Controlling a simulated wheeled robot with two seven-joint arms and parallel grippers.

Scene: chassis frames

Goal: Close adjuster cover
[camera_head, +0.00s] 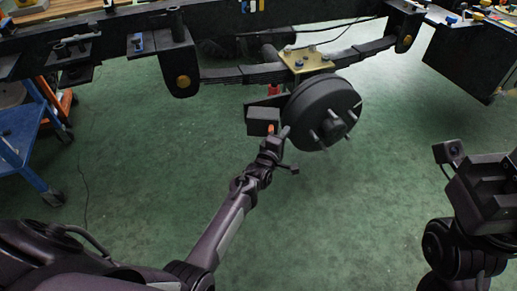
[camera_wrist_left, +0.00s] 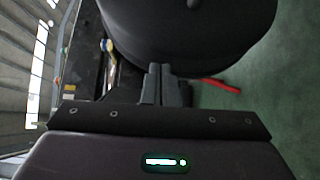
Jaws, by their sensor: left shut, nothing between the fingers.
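A dark round brake drum (camera_head: 322,112) with studs hangs below the chassis at the end of the axle. I cannot clearly make out which part is the adjuster cover.
A leaf spring (camera_head: 245,74) and a gold plate (camera_head: 307,59) with bolts lie above the drum. The black chassis rail (camera_head: 110,32) crosses the top. A blue cart (camera_head: 25,150) stands at the left. A red part (camera_wrist_left: 222,85) shows beside the fingers.

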